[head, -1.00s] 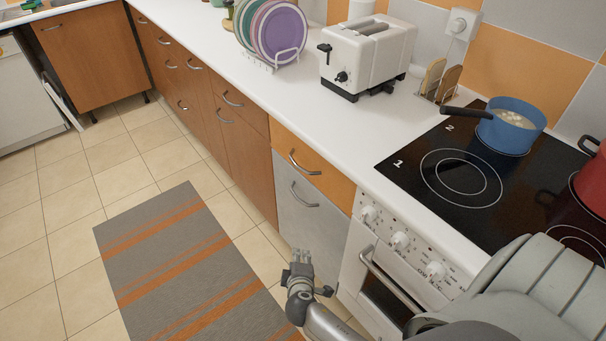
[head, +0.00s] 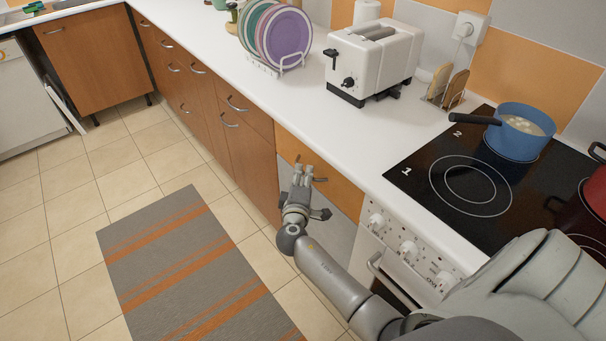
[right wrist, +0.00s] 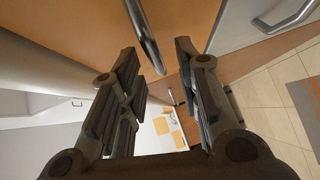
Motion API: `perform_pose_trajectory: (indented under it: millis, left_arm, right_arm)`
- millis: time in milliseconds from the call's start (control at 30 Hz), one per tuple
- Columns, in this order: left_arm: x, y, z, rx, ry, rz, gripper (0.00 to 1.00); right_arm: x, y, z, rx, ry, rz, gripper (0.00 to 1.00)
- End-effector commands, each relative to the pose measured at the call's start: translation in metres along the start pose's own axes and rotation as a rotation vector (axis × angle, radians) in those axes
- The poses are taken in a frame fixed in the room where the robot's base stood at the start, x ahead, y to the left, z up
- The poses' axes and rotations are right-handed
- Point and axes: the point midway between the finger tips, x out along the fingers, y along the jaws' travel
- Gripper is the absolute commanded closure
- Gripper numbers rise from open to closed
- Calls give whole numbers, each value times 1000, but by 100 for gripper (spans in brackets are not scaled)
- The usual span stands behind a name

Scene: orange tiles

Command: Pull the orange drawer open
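The orange drawer (head: 338,186) is the top front left of the stove and looks closed. My right gripper (head: 303,172) is in front of it and covers its handle in the head view. In the right wrist view the orange drawer front (right wrist: 85,25) fills the top, and its metal bar handle (right wrist: 146,40) reaches down to the gap between the fingertips. My right gripper (right wrist: 158,58) is open there, with its fingers apart and nothing gripped. Whether a finger touches the handle I cannot tell. My left gripper is not in view.
Below the orange drawer is a grey front (head: 339,233) with its own handle (right wrist: 284,18). The stove (head: 405,245) stands right of it, with a blue pot (head: 515,137) on top. A white toaster (head: 375,62) stands on the counter. A striped rug (head: 190,265) lies on the floor.

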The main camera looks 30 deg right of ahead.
Motion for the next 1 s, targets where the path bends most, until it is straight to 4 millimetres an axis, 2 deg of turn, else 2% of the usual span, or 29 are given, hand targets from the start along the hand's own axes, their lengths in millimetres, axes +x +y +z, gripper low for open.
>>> perform_pose_trajectory:
  millis: [133,433,700,1000]
  left_arm:
    - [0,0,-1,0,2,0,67]
    - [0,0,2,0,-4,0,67]
    - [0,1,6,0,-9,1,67]
    - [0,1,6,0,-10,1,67]
  right_arm:
    - [10,0,0,1,-1,0,69]
    - [12,0,0,2,-1,-1,69]
    - [12,0,0,1,-1,-1,100]
    - [12,0,0,1,0,-2,100]
